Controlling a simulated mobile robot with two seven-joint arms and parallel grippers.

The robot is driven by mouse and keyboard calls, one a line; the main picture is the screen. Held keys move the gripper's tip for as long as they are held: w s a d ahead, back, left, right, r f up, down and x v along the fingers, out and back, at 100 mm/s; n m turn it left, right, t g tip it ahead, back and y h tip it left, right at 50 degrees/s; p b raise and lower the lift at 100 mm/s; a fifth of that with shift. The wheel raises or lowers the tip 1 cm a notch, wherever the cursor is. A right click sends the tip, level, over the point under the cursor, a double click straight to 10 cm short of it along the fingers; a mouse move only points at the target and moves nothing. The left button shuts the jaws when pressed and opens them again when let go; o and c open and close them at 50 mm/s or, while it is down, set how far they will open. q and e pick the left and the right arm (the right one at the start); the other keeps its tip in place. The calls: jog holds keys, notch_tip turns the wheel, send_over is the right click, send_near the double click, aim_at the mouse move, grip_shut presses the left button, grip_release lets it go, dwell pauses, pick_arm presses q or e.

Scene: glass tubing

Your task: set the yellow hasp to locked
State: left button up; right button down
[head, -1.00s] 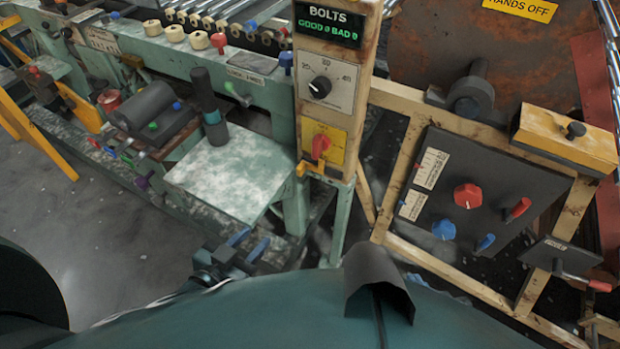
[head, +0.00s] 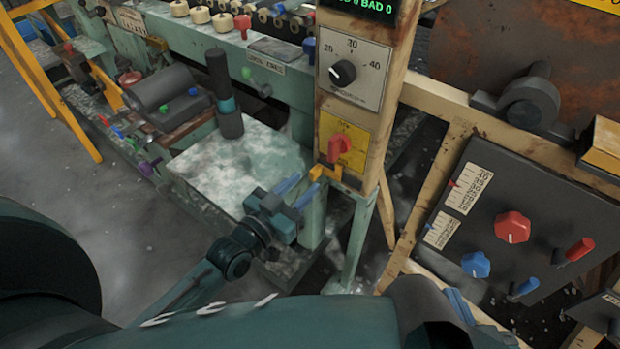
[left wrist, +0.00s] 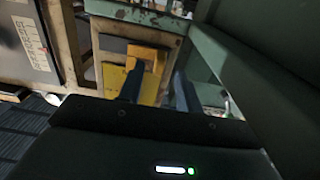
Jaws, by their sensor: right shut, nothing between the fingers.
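The yellow hasp (head: 323,173) is a small orange-yellow bracket low on the beige post, just under a yellow panel (head: 343,140) with a red rotary switch (head: 339,148). It also shows in the left wrist view (left wrist: 150,54), beyond my fingers. My left gripper (head: 299,188) is open and empty, just left of and below the hasp in the head view. I see no contact with it. The hasp's exact setting is too small to tell. My right gripper (head: 461,305) shows only partly at the bottom edge, shut and empty, far from the hasp.
A pale green table (head: 235,165) with a dark upright cylinder (head: 226,100) stands left of the post. A dial panel (head: 355,73) is above the hasp. A dark control board (head: 530,210) with red and blue knobs is at right. A green leg (head: 357,240) stands below the post.

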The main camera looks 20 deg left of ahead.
aim_at(311, 177)
pick_arm(q)
jog(key=shift+x, duration=1.7)
grip_shut()
